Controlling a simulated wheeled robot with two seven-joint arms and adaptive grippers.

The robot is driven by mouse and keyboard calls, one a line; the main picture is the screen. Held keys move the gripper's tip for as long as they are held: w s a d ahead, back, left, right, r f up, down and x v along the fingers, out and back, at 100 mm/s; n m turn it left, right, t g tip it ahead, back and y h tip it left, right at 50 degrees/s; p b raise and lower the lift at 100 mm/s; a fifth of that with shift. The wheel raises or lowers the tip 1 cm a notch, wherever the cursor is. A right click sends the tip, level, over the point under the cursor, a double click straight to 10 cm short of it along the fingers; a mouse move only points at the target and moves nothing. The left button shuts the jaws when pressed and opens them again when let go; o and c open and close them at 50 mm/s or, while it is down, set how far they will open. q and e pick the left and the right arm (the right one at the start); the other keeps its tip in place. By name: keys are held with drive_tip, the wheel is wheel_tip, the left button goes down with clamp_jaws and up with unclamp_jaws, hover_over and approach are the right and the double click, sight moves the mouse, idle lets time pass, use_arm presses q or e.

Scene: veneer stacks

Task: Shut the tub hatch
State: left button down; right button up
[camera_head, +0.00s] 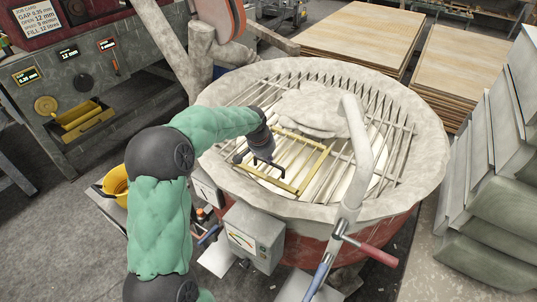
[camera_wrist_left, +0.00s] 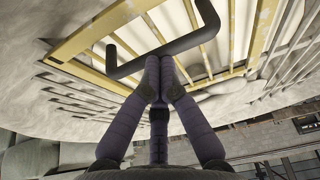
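The tub (camera_head: 425,185) is a large round vessel with a pale, caked rim and a bar grate on top. Its hatch (camera_head: 313,174) is a yellow-framed section of bars at the near side of the grate, roughly level with it; I cannot tell if it is fully seated. The hatch has a black U-shaped handle (camera_wrist_left: 190,40). My left gripper (camera_head: 266,160) is over the hatch at the handle. In the left wrist view its fingers (camera_wrist_left: 159,62) come together with their tips at the handle bar; no bar shows between them. My right gripper is out of view.
A pale bent pipe (camera_head: 352,140) with a red grip (camera_head: 378,255) rises at the tub's near right. A grey control box (camera_head: 253,238) is on the tub's front. Veneer stacks (camera_head: 360,35) stand behind; grey slabs (camera_head: 495,130) lean at right. A workbench (camera_head: 60,85) is at left.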

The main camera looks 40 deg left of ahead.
use_arm(q)
drive_tip(key=shift+w+r, duration=0.1)
drive_tip(key=shift+r, duration=0.05)
drive_tip(key=shift+r+p, duration=0.4)
drive_tip(key=shift+r, duration=0.1)
drive_tip(key=r+p, duration=0.1)
drive_tip(key=r, duration=0.1)
drive_tip(key=r+p, duration=0.1)
drive_tip(key=shift+w+r+p, duration=0.3)
drive_tip(key=shift+w+r, duration=0.05)
drive_tip(key=shift+w, duration=0.05)
drive_tip(key=s+r, duration=0.5)
drive_tip(key=r, duration=0.2)
drive_tip(key=shift+s+d+r, duration=0.2)
drive_tip(key=shift+s+d, duration=0.05)
drive_tip(key=shift+s, duration=0.05)
